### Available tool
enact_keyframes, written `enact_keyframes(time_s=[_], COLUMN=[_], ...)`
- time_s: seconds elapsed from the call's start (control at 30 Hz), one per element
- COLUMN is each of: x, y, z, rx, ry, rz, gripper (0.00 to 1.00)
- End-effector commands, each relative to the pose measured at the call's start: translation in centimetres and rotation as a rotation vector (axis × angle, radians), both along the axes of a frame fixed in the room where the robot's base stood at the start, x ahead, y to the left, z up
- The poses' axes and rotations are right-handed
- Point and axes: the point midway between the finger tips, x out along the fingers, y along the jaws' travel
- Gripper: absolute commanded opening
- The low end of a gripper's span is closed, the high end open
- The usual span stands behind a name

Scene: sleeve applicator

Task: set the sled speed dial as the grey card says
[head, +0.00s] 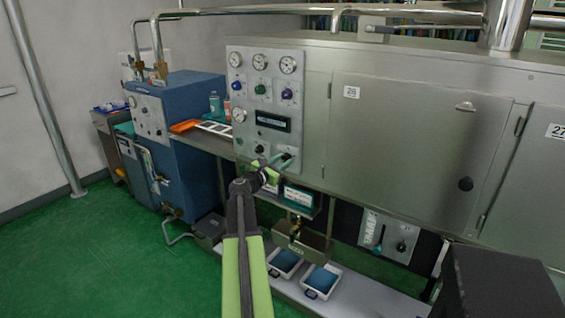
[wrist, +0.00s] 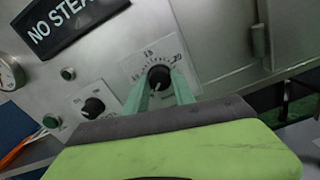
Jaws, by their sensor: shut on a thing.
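A black dial knob (wrist: 159,77) sits on a pale scale plate marked 15 and 20 in the wrist view. My gripper (wrist: 160,88) has its two green fingers on either side of this knob and is shut on it. In the head view my gripper (head: 284,159) reaches the lower right of the steel control panel (head: 236,56). The dial's name and exact setting are too small to read. A second black knob (wrist: 94,106) is to its left. I cannot make out which card is the grey one.
A dark display reading "NO STEA..." (wrist: 66,22) is above the knobs, partly cut off. A shelf with boxes (head: 298,196) hangs below the panel. A steel door (head: 415,130) is at right. Green floor (head: 110,250) is open at left.

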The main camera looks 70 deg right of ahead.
Motion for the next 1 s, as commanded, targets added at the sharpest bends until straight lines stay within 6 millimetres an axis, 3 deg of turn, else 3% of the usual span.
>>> enact_keyframes(time_s=[1.0], x=[0.16], y=[0.11], z=[-0.09], rx=[-0.222], ry=[-0.859], rz=[0.0], gripper=[0.0])
